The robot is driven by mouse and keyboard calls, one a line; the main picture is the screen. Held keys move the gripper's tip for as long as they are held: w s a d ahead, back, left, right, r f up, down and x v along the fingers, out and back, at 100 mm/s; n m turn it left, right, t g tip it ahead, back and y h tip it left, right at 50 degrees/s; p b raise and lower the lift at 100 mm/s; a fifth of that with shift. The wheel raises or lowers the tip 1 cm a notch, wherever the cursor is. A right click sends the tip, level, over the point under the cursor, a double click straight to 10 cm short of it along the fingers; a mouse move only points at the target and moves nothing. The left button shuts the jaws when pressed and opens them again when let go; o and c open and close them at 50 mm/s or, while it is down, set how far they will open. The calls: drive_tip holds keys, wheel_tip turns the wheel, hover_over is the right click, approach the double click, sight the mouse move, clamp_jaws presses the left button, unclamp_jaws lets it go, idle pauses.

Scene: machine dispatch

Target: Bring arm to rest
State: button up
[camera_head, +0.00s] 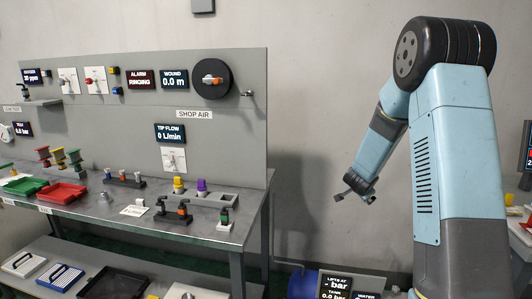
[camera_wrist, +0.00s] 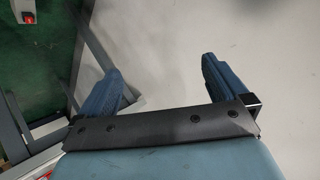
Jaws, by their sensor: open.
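My arm is bent at its elbow on the right of the head view, with the forearm hanging down to the left. My gripper (camera_head: 357,190) is at its lower end, in the air to the right of the workbench (camera_head: 232,232) and in front of the bare wall. In the wrist view my gripper (camera_wrist: 160,85) shows two blue fingers set wide apart. It is open and nothing is between the fingers.
A grey panel (camera_head: 140,120) with displays and switches stands behind the bench. Red (camera_head: 62,193) and green (camera_head: 24,186) trays and small fittings lie on the bench. A display box (camera_head: 336,285) stands low below the gripper. The wall area between bench and arm is clear.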

drive_tip(key=s+a+r+n+y, duration=0.35)
drive_tip(key=s+a+r, duration=0.25)
drive_tip(key=s+r, duration=0.35)
drive_tip(key=s+a+r+n+y, duration=0.2)
drive_tip(key=s+a+r+n, duration=0.3)
drive_tip(key=s+r, duration=0.4)
drive_tip(key=s+r+n+g, duration=0.2)
drive_tip(key=s, duration=1.1)
drive_tip(key=s+a+r+n+g, duration=0.1)
drive_tip(key=s+r+n, duration=0.1)
drive_tip(key=s, duration=1.1)
drive_tip(key=shift+a+g+h, duration=0.3)
drive_tip(key=shift+g+h, duration=0.1)
drive_tip(key=shift+h, duration=0.05)
drive_tip(key=shift+s, duration=0.1)
